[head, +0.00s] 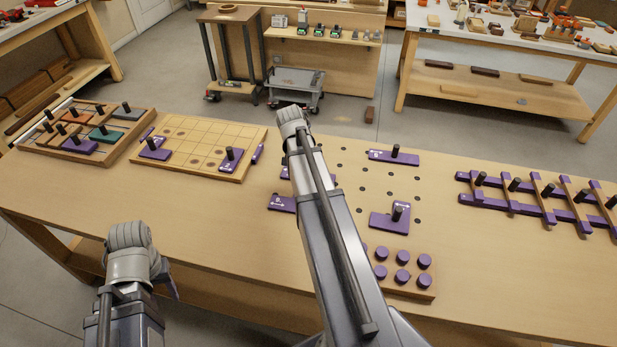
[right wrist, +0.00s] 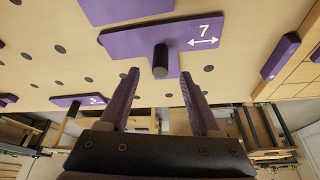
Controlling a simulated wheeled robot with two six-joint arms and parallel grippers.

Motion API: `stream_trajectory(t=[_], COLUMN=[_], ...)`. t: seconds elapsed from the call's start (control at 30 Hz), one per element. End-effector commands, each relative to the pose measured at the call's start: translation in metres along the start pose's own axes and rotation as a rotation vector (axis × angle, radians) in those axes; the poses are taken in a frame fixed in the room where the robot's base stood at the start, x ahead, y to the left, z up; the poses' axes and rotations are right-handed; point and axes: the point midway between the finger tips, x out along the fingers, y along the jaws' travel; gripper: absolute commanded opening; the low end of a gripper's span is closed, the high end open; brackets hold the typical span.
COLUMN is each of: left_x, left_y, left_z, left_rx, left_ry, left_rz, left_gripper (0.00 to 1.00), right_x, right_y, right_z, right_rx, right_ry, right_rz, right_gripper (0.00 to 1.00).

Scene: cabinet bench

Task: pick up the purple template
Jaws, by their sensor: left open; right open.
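A purple template (right wrist: 152,40) marked 7 with a double arrow lies on the bench in the right wrist view, its black peg (right wrist: 160,62) upright. My right gripper (right wrist: 158,82) is open, its two fingers apart on either side of the peg in the picture; I cannot tell whether they touch it. In the head view my right arm hides most of this template; only its left edge (head: 285,173) shows. Another purple template (head: 283,204) lies nearer me. My left gripper (head: 168,283) hangs low at the bench's front edge, partly hidden by its wrist, open and empty.
More purple templates with pegs lie right of my arm (head: 393,157) (head: 387,222). A gridded board (head: 190,133) and a tool tray (head: 130,158) stand left. A block with purple knobs (head: 420,294) is near the front; a purple-and-wood lattice (head: 535,212) is right.

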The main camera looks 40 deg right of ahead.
Motion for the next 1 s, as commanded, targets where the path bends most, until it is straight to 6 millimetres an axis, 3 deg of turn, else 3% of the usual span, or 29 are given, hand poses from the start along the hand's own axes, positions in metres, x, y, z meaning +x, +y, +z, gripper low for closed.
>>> stream_trajectory(t=[0.27, 0.7, 0.97, 1.0], left_x=[0.008, 0.053, 0.051, 0.051], left_y=[0.001, 0.005, 0.005, 0.005], left_z=[-0.001, -0.003, -0.003, -0.003], left_rx=[0.000, 0.000, 0.000, 0.000], left_ry=[0.000, 0.000, 0.000, 0.000], left_rz=[0.000, 0.000, 0.000, 0.000], left_gripper=[0.50, 0.50, 0.50, 0.50], right_x=[0.008, 0.055, 0.054, 0.054], right_y=[0.000, -0.001, -0.001, -0.001], right_z=[0.001, 0.006, 0.005, 0.005], right_rx=[-0.001, -0.002, -0.002, -0.002], right_ry=[0.000, 0.000, 0.000, 0.000], right_rz=[0.000, 0.000, 0.000, 0.000], right_gripper=[0.64, 0.64, 0.64, 0.59])
